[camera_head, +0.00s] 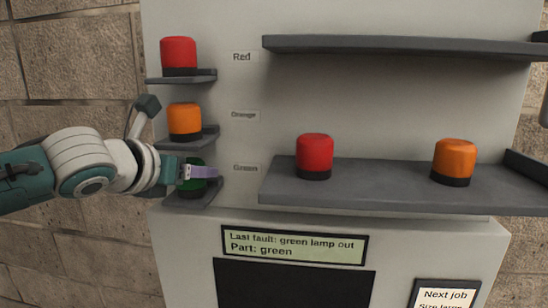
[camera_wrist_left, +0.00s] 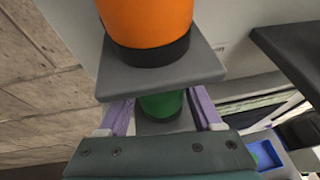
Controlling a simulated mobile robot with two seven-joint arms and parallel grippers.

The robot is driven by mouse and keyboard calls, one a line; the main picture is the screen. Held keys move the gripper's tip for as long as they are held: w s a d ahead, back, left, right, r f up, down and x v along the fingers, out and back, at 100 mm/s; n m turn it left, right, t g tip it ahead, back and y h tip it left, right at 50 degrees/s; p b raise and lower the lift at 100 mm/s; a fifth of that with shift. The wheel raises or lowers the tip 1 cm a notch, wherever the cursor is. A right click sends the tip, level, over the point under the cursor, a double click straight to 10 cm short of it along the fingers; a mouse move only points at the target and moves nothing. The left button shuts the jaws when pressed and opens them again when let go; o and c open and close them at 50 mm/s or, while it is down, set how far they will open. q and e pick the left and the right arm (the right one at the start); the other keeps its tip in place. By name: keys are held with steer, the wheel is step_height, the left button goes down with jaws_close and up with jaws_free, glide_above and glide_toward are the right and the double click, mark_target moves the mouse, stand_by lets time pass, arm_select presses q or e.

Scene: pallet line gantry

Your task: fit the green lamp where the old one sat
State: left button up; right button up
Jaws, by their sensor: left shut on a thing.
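A dark green lamp (camera_head: 193,186) is at the lowest small shelf (camera_head: 190,202), beside the "Green" label. My left gripper (camera_head: 203,172) reaches in from the left and is shut on this lamp. In the left wrist view the green lamp (camera_wrist_left: 162,104) shows between the two purple fingers (camera_wrist_left: 162,112), under the orange lamp's shelf. The lamp is upright; its base is at or just over the shelf. I cannot tell whether it is the old or the new lamp. My right gripper is not in view.
An orange lamp (camera_head: 185,121) and a red lamp (camera_head: 178,54) stand on small shelves above. The right shelf (camera_head: 400,195) holds a red lamp (camera_head: 314,155) and an orange lamp (camera_head: 454,161). A display (camera_head: 295,245) reads "Part: green". A blue container (camera_wrist_left: 264,150) holds something green.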

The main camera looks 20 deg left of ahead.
arm_select(q)
steer(key=shift+f, duration=0.1)
steer(key=o, duration=1.4)
steer(key=shift+s, duration=0.1)
steer(key=a+b+v, duration=0.1)
steer(key=b+v, duration=0.3)
steer(key=v, duration=0.7)
steer(key=s+d+f+n+g, duration=0.3)
steer(key=s+f+n, duration=0.3)
steer(key=n, duration=0.5)
steer(key=s+d+f+n+g+h, duration=0.1)
steer(key=s+d+f+n+g, duration=0.2)
steer(key=s+d+f+n, duration=0.3)
steer(key=s+d+f+n+g, duration=0.3)
steer(key=s+f+n, duration=0.3)
steer(key=s+n, duration=0.5)
steer(key=shift+d+f+n+g+h, duration=0.2)
steer(key=shift+d+n, duration=0.2)
steer(key=shift+n, duration=0.8)
steer(key=shift+d+f+n+g+h, duration=0.1)
steer(key=shift+d+f+n+g, duration=0.2)
steer(key=shift+n, duration=0.9)
